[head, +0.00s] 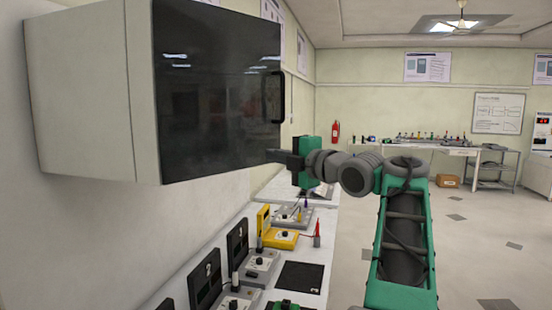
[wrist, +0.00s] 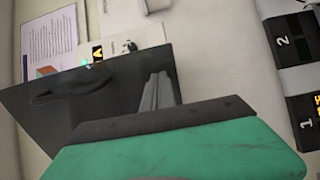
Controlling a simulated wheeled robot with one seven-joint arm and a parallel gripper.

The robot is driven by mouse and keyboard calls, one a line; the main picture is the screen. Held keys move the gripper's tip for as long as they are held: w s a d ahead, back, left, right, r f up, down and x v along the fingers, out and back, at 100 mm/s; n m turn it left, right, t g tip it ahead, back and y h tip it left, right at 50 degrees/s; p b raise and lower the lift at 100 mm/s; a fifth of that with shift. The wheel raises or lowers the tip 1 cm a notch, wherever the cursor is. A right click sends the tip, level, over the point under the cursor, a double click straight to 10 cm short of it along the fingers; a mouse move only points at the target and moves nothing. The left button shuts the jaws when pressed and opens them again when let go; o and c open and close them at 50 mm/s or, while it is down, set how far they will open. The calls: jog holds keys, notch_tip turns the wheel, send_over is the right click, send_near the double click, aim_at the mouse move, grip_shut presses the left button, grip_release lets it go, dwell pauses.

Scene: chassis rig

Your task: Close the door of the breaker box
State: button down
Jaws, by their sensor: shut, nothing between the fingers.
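The breaker box (head: 85,85) is a pale cabinet on the wall at the upper left of the head view. Its door (head: 210,95) is a dark glossy panel with a black handle (head: 273,97) near its right edge. How far the door stands open is hard to tell from these views. My gripper (head: 272,156) is shut and empty, just below the handle at the door's lower right edge. In the wrist view, the shut fingers (wrist: 157,92) lie beside the dark door panel (wrist: 60,100); I cannot tell whether they touch it.
A white bench runs below the box, with a yellow meter (head: 278,238), several grey devices and a black mat (head: 300,277). The floor to the right is open. A far table (head: 420,144), a cart and a cardboard box (head: 448,181) stand at the back.

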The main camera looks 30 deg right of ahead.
jog(key=w+a, duration=0.5)
jog(key=w, duration=0.8)
jog(key=shift+w, duration=0.25)
jog(key=shift+a+r, duration=0.1)
jog(key=shift+a, duration=0.1)
jog(key=shift+d, duration=0.1)
